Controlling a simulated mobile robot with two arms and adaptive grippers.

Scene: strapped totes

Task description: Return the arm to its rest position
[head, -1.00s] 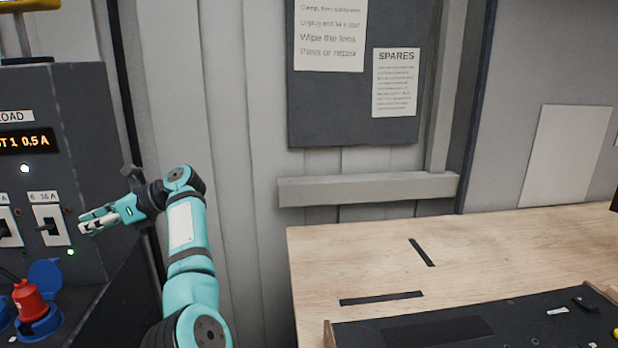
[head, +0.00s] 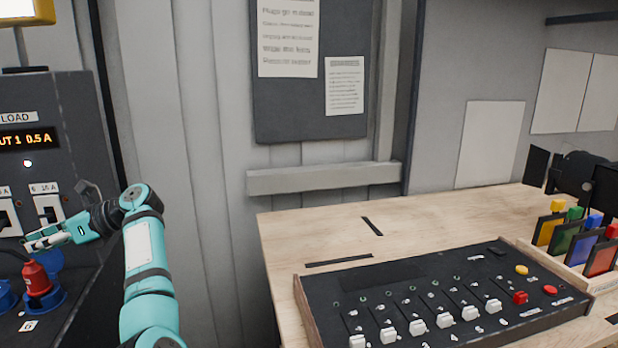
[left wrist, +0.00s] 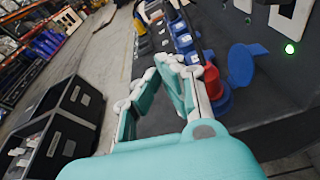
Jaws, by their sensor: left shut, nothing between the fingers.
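My left arm, teal with dark joints, rises from the bottom left in the head view. My left gripper (head: 46,240) is shut and empty, in front of the dark load panel (head: 72,130). It is just above a red plug (head: 36,278) that sits in a blue socket. In the left wrist view my left gripper (left wrist: 176,72) shows with nothing between its fingers. The red plug (left wrist: 213,88) and the blue socket lid (left wrist: 241,64) are beside it there. My right gripper is not in view.
A wooden bench (head: 290,232) bears a black console (head: 390,290) with white switches and red and yellow buttons. Coloured cards (head: 575,240) stand in a rack at the right. A dark notice board (head: 290,110) hangs on the wall. A black case (left wrist: 60,125) shows in the left wrist view.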

